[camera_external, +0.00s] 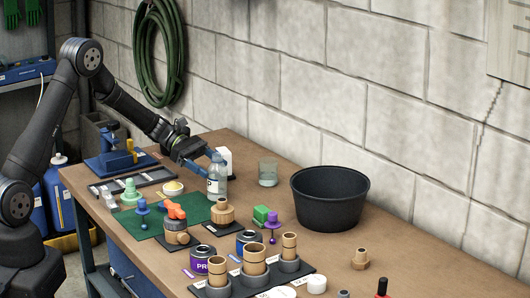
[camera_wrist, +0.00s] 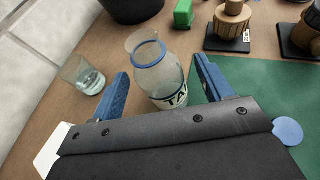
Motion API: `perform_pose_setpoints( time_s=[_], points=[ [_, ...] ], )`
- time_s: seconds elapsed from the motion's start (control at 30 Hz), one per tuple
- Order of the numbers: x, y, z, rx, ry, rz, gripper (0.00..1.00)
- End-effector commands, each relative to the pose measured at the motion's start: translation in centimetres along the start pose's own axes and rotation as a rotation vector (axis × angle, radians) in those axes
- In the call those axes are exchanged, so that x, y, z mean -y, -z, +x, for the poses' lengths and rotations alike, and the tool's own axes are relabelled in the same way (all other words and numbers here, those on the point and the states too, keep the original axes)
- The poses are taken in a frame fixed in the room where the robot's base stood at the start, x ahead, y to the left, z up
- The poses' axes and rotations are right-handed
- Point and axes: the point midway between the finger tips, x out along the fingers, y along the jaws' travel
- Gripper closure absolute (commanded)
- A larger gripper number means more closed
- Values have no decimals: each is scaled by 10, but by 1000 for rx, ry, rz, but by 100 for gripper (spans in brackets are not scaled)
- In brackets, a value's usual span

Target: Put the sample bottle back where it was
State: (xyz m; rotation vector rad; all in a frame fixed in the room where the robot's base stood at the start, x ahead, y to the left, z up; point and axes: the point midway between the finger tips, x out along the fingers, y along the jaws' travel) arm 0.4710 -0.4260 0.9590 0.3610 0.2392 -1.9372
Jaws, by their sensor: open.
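The sample bottle (camera_external: 217,182) is clear, with a blue ring at its neck and a white label. It stands upright on the brown bench near the back right corner of the green mat. In the wrist view the bottle (camera_wrist: 160,76) is between the two blue fingers of my gripper (camera_wrist: 162,68), label partly hidden by my gripper body. The fingers are open, with a gap visible on each side of the bottle. In the external view my gripper (camera_external: 214,160) is at the bottle's upper part. The bottle's base is hidden in the wrist view.
A glass beaker (camera_external: 268,173) with some liquid stands close to the bottle; a black tub (camera_external: 330,200) is farther right. A white block (camera_external: 225,158) stands behind the bottle. Wooden fittings (camera_external: 223,211) and an orange-handled valve (camera_external: 175,211) crowd the green mat (camera_external: 146,224) area.

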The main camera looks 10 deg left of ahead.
Motion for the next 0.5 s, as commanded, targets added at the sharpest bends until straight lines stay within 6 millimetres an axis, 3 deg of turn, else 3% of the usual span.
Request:
perform_pose_setpoints(
  time_s=[0.2,0.5],
  points=[
    [0,0,-49,-1,-3,1,28],
    [0,0,-76,0,1,0,28]
  ],
)
